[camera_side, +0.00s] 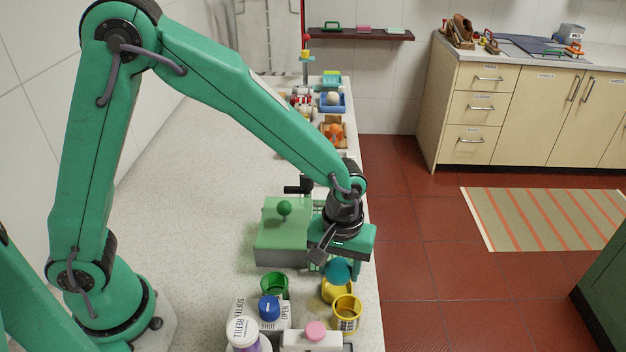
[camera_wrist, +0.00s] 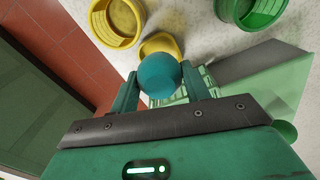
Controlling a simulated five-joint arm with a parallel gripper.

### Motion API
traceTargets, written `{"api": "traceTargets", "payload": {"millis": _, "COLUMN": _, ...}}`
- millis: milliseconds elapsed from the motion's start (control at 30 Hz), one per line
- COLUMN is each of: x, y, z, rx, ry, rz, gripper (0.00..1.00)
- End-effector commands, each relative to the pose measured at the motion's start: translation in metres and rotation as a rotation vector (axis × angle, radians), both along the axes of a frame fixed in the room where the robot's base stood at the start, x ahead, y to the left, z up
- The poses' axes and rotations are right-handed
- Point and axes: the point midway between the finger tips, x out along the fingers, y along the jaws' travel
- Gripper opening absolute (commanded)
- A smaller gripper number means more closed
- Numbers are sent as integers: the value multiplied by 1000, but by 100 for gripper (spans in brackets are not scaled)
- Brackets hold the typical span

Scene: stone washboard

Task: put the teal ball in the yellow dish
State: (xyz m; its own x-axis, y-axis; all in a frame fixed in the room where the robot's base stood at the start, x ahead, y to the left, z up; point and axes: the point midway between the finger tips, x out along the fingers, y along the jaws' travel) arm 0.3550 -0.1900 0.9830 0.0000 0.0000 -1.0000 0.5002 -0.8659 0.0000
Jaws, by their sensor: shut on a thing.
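The teal ball (camera_wrist: 159,74) sits between the two fingers of my gripper (camera_wrist: 160,84), which is shut on it. In the side view the ball (camera_side: 338,271) shows below my gripper (camera_side: 337,262), above a yellow dish (camera_side: 335,292). In the wrist view that yellow dish (camera_wrist: 160,43) is partly hidden behind the ball. A second yellow container (camera_side: 346,314), round and open, stands just in front of it; it also shows in the wrist view (camera_wrist: 114,22). I cannot tell whether the ball touches the dish.
A green round container (camera_side: 274,285) stands left of the yellow dish. A green box with a knob (camera_side: 283,236) is behind it. A blue knob (camera_side: 269,307), a white bottle (camera_side: 243,333) and a pink button (camera_side: 316,330) are in front. The counter's right edge is close.

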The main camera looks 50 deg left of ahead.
Motion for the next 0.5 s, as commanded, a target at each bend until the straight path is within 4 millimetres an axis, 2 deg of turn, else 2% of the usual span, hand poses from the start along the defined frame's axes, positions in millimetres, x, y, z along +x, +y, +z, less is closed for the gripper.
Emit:
{"api": "traceTargets", "payload": {"millis": 300, "x": 0, "y": 0, "z": -25, "rx": 0, "ry": 1, "rz": 0, "gripper": 25}}
{"api": "traceTargets", "payload": {"millis": 500, "x": 0, "y": 0, "z": -32, "rx": 0, "ry": 1, "rz": 0, "gripper": 25}}
